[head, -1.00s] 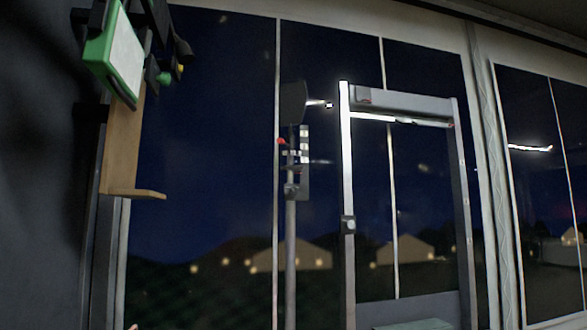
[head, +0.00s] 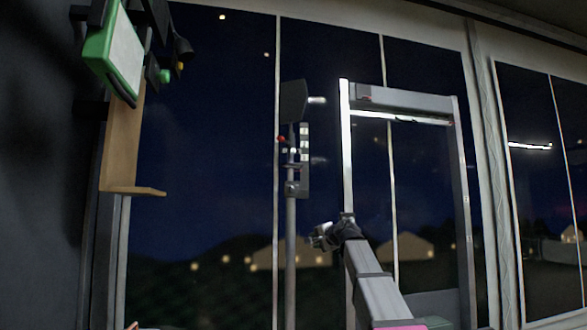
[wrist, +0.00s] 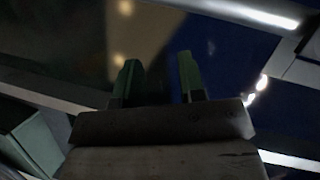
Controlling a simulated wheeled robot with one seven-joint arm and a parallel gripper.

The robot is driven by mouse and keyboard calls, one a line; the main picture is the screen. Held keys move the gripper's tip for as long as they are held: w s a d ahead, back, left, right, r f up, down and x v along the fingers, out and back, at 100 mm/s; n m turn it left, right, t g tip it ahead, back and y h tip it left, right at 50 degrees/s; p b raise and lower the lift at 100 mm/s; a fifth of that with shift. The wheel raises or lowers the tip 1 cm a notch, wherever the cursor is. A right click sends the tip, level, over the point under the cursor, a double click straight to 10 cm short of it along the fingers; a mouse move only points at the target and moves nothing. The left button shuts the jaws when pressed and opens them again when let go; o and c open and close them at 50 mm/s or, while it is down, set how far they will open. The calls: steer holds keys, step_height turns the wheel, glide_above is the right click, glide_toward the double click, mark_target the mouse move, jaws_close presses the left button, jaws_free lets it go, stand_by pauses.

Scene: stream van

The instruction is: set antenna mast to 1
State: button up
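The antenna mast (head: 291,230) is a thin grey upright pole left of centre in the head view. It carries a dark flat panel (head: 293,102) on top, a dark strip with pale marks (head: 304,145) and a small red knob (head: 282,139). The marks are too small to read. My gripper (head: 318,237) is to the right of the pole and below the knob, apart from it in the picture. In the wrist view my gripper (wrist: 158,78) has its two fingers spread with nothing between them. I cannot make out the mast in the wrist view.
A grey upright frame (head: 460,180) stands right of the mast, partly behind my arm. A wooden bracket (head: 122,150) and a green device (head: 97,50) hang at the left. Dark windows with a night view (head: 210,130) lie behind. The space left of the pole looks clear.

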step_height(320, 180, up, 16)
steer(key=s+a+m+t+y, duration=0.1)
steer(key=s+a+t+y, duration=0.1)
steer(key=y, duration=0.2)
glide_toward(294, 164)
steer(key=shift+m+t, duration=0.4)
steer(key=x, duration=1)
steer(key=shift+w+a+f, duration=0.2)
steer(key=shift+a+f, duration=0.05)
steer(key=shift+c, duration=0.4)
